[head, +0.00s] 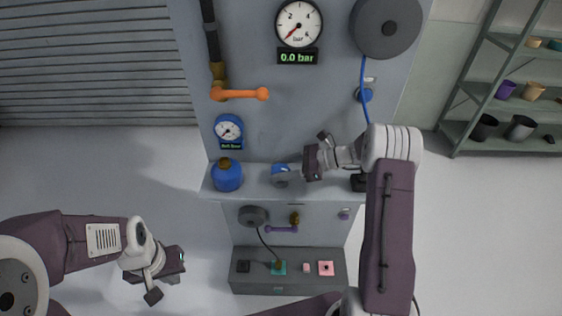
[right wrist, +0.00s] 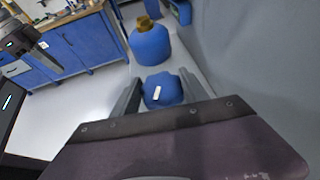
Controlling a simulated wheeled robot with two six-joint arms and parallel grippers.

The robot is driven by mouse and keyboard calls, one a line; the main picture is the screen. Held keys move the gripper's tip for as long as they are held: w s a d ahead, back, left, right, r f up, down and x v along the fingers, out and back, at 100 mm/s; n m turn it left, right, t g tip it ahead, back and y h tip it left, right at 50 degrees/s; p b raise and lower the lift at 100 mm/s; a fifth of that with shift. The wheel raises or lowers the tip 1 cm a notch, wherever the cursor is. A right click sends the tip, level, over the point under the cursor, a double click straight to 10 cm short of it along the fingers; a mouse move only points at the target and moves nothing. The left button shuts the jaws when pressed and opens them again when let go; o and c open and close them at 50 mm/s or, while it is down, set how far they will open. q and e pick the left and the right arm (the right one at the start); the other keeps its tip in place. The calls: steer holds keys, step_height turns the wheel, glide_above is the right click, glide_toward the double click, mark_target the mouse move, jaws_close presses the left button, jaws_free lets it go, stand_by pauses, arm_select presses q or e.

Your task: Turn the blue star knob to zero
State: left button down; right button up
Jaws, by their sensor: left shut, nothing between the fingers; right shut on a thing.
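The blue star knob (head: 280,169) is on the panel's shelf, partly hidden by my right gripper (head: 293,172). In the right wrist view the knob (right wrist: 161,90) sits between the two fingers and shows a white mark on its face. My right gripper is shut on the knob, reaching it from the right in the head view. A blue-rimmed dial (head: 228,130) with a dark label is on the panel at upper left of the knob. Its label is too small to read. My left gripper (head: 172,279) is shut and empty, low at the left, away from the panel.
A blue bottle (head: 227,176) with a brass top stands left of the knob. An orange lever (head: 240,94) and a gauge (head: 299,24) reading 0.0 bar are above. A grey box (head: 287,286) with small parts sits below. A shelf rack (head: 510,70) stands right.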

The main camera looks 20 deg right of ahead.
mark_target(281, 168)
steer(key=shift+n+g+y+p, duration=0.5)
steer(key=shift+n+g+p, duration=0.25)
steer(key=shift+n+g, duration=0.95)
steer(key=o, duration=1.4)
step_height(281, 168, up, 4)
steer(key=shift+r, duration=0.1)
steer(key=s+d+r, duration=0.4)
steer(key=s+d, duration=0.1)
steer(key=s+d+r, duration=0.2)
steer(key=s+d, duration=0.1)
steer(key=shift+s+r+p, duration=0.25)
steer(key=shift+r+p, duration=0.1)
steer(key=shift+r, duration=0.05)
